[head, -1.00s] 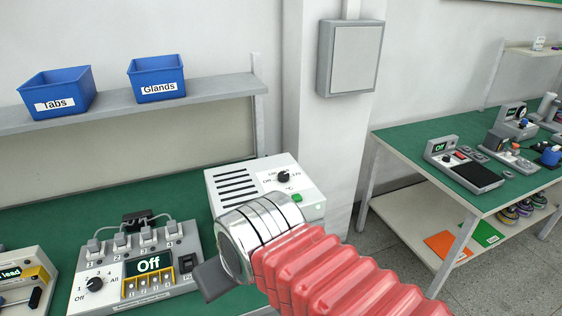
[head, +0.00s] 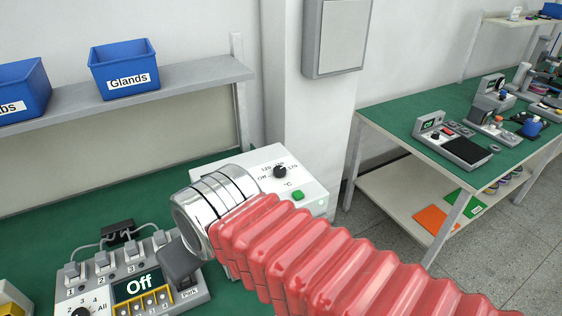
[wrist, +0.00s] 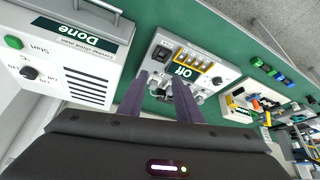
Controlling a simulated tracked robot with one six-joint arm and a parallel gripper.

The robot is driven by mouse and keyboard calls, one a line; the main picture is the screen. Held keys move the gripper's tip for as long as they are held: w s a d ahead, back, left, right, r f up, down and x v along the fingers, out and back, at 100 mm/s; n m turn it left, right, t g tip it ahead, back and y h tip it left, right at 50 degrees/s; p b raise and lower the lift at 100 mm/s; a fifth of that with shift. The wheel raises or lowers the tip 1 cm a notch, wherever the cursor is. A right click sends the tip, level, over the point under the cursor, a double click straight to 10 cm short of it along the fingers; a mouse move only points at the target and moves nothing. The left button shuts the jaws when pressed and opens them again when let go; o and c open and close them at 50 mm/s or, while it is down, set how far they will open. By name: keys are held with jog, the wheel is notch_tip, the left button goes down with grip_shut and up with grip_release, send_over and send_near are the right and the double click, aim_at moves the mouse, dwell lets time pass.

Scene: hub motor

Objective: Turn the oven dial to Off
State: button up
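The oven (head: 240,156) is a white box on the green bench, with a black dial (head: 280,171) and a green button (head: 298,195) on its panel. Marks from Off to 170 °C surround the dial; I cannot tell where its pointer stands. In the wrist view the oven (wrist: 75,73) is at the left, with its dial (wrist: 30,72), a Start button and a display reading "Done". My gripper (wrist: 160,82) is open and empty, fingers over the bench beside the oven, apart from the dial.
A grey switch box (head: 137,284) reading "Off", with its own dial, stands left of the oven. Blue bins, one a Glands bin (head: 125,68), sit on the shelf above. A wall pillar is behind the oven. A second bench (head: 400,122) with devices stands right, across open floor.

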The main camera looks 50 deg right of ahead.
jog(key=shift+o, duration=0.5)
jog(key=o, duration=0.3)
jog(key=shift+w+d+r, duration=0.2)
jog(key=shift+r, duration=0.05)
jog(key=shift+o, duration=0.3)
jog(key=w+d+r+m+g, duration=0.2)
jog(key=w+d+r+m, duration=0.3)
jog(key=w+d+m, duration=0.1)
jog(key=shift+d+m, duration=0.35)
jog(key=shift+m, duration=0.25)
jog(key=r+m+g+y, duration=0.1)
jog(key=m+y, duration=0.3)
jog(key=m, duration=1.3)
send_over(280, 169)
jog(key=s+d, duration=0.3)
jog(key=d, duration=0.2)
jog(key=shift+s+d+r, duration=0.1)
jog(key=shift+s+r, duration=0.05)
jog(key=shift+r, duration=0.05)
jog(key=shift+f, duration=0.1)
jog(key=x, duration=1.3)
jog(key=shift+f, duration=0.35)
